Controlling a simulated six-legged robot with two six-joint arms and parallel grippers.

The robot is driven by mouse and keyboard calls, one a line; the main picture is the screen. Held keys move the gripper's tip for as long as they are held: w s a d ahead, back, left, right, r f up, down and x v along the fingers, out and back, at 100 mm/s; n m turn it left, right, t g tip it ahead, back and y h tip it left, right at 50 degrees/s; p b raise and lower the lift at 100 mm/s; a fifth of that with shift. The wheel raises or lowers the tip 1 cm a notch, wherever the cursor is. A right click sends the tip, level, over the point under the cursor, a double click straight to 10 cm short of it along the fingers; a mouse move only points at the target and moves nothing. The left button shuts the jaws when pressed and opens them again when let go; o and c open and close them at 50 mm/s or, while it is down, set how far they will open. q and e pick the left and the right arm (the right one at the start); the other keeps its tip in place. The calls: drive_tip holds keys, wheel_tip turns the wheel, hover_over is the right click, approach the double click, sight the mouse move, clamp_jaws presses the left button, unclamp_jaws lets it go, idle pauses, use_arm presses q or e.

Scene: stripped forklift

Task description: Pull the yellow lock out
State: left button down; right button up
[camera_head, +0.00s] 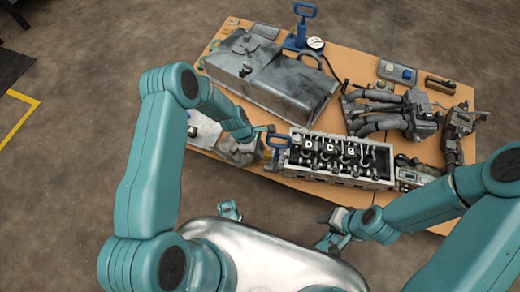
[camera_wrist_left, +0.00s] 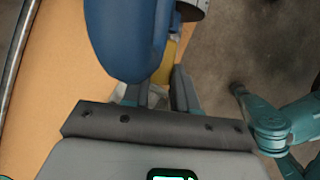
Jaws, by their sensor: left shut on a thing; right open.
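The yellow lock (camera_wrist_left: 171,58) shows as a small yellow piece beside a large blue handle (camera_wrist_left: 128,38) in the left wrist view. In the head view the blue handle (camera_head: 278,142) stands at the left end of the engine block. My left gripper (camera_wrist_left: 158,92) is shut on the yellow lock, its fingers on either side of it; the blue handle hides part of the hold. In the head view the left gripper (camera_head: 258,139) is at the block's left end. My right gripper (camera_head: 326,241) is open and empty in front of the table.
The grey engine block (camera_head: 345,181) with lettered black parts lies at the table's front. A large grey metal housing (camera_head: 270,82), a blue jack-like tool (camera_head: 302,30) and grey manifold pipes (camera_head: 385,112) lie behind it. The wooden table (camera_head: 345,62) is crowded; bare floor lies around it.

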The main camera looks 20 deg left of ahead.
use_arm(q)
drive_tip(key=shift+s+a, duration=0.1)
drive_tip(key=shift+a, duration=0.75)
drive_tip(key=c, duration=0.9)
unclamp_jaws()
drive_tip(key=shift+r, duration=0.1)
drive_tip(key=shift+a+r+p, duration=0.1)
drive_tip(key=shift+r+p, duration=0.2)
drive_tip(key=shift+r, duration=0.05)
drive_tip(key=p+v, duration=0.5)
drive_tip(key=v, duration=1)
drive_tip(key=shift+s+a+r, duration=0.15)
